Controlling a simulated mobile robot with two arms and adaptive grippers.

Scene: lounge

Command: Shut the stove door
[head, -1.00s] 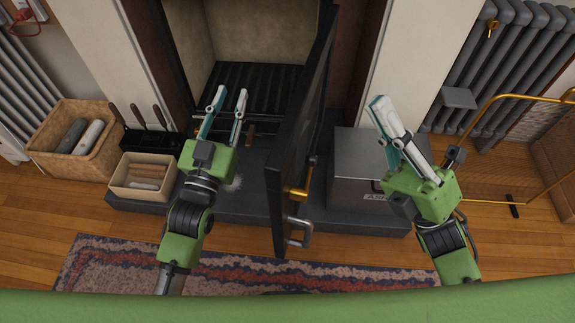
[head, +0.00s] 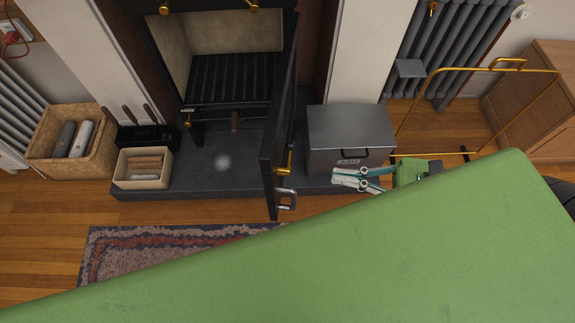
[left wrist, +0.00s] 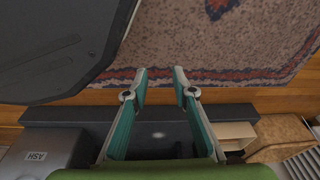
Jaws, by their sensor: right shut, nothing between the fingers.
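The stove door (head: 283,110) is a dark panel. It stands wide open, jutting out from the right side of the stove (head: 235,75), whose inside is exposed. A brass latch (head: 288,164) and a grey loop handle (head: 286,198) are near its outer end. My right gripper (head: 335,178) is shut and empty. Its fingertips point left, in front of the ash box and apart from the door handle in the head view. My left gripper (left wrist: 160,76) is open and empty in the left wrist view, above the floor by the hearth. It does not show in the head view.
The metal ash box (head: 350,130) stands on the hearth (head: 215,185) right of the door. A brass rail (head: 490,67) stands at right. The rug (head: 130,250) lies in front; my green body covers the foreground.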

